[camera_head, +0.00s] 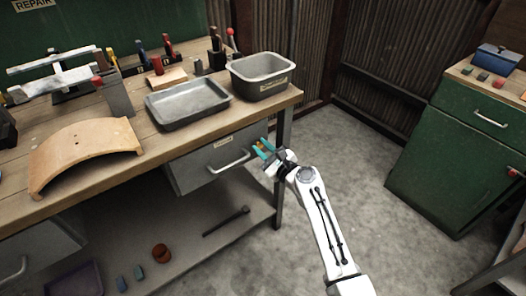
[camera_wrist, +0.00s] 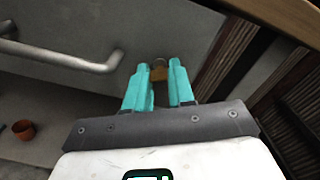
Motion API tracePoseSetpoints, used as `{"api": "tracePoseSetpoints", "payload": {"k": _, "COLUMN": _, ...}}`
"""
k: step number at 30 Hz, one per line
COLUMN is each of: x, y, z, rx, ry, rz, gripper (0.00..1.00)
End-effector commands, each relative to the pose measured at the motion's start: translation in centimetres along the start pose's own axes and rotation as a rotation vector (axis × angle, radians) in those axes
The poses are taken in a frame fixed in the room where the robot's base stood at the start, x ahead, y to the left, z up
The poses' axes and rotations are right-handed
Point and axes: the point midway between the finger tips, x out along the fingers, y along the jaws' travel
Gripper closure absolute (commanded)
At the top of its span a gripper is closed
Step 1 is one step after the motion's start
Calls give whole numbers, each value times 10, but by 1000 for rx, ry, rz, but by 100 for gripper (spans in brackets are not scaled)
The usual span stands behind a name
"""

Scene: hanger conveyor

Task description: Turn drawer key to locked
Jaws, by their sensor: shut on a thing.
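The grey drawer (camera_head: 192,170) hangs under the workbench top, with a bar handle (camera_head: 231,163) on its front. The handle also shows at the left of the wrist view (camera_wrist: 60,55). A small brass-coloured key (camera_wrist: 158,73) is at the drawer front, right of the handle, between the teal fingertips. My gripper (camera_head: 263,148) is at the right end of the drawer front, and its fingers (camera_wrist: 161,70) are shut on the key. The fingers hide much of the key and lock, and I cannot tell the key's exact angle.
The wooden workbench (camera_head: 100,178) overhangs the drawer, with a grey tray (camera_head: 187,121) and a deep bin (camera_head: 262,92) on top. A bench leg (camera_head: 283,130) stands close right of my gripper. Open floor lies before the green cabinet (camera_head: 440,165).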

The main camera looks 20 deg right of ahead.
Motion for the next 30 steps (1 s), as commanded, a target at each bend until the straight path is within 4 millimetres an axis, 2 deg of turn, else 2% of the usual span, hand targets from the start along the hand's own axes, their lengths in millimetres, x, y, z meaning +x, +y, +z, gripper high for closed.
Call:
{"api": "tracePoseSetpoints", "payload": {"k": 21, "x": 0, "y": 2, "z": -3, "rx": -678, "ry": -1, "rz": 0, "gripper": 100}}
{"api": "tracePoseSetpoints", "payload": {"k": 30, "x": 0, "y": 2, "z": -3, "rx": -915, "ry": -1, "rz": 1, "gripper": 100}}
